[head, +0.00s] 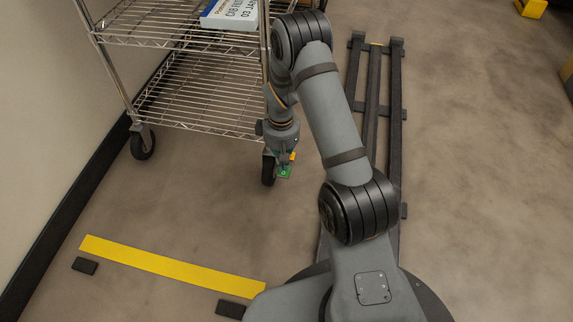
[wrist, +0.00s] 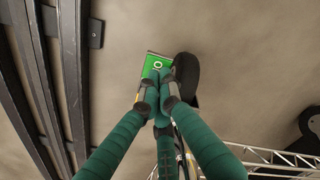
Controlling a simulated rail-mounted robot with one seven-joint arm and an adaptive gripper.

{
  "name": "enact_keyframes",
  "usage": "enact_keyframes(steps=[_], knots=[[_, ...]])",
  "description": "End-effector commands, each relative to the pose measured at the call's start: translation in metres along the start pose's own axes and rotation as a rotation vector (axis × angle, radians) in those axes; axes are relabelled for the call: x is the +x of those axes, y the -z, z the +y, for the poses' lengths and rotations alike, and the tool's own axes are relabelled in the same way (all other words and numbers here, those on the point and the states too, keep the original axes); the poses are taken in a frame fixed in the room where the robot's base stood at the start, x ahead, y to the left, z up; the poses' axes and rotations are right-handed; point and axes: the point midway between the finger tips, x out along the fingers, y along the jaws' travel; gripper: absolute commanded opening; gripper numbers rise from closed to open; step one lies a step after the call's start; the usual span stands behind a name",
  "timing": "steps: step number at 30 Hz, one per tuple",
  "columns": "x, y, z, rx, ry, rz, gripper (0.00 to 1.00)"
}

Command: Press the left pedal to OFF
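A green pedal (head: 285,172) with a white ring mark sits at the front caster (head: 268,171) of a wire cart, close to the floor. In the wrist view the green pedal (wrist: 151,66) lies just beyond my fingertips, beside the dark caster wheel (wrist: 187,78). My gripper (wrist: 158,84) has its teal fingers drawn together at the tips, over the lower part of the pedal. I cannot tell whether the tips touch it. In the head view my gripper (head: 282,152) points down above the pedal, with a small yellow part at its right.
The wire cart (head: 205,95) stands at the left, with a blue and white box (head: 232,14) on its upper shelf. Another caster (head: 142,142) is near the wall. My dark floor rail runs at the right. Yellow tape (head: 170,266) crosses the floor in front.

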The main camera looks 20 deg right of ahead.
Motion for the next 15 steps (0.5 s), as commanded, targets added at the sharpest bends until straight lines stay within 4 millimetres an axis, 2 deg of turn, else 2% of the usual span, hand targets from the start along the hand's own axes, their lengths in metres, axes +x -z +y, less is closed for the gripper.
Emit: enact_keyframes(steps=[15], knots=[[0.0086, 0.0002, 0.0, 0.0, 0.0, 0.0, 0.0]])
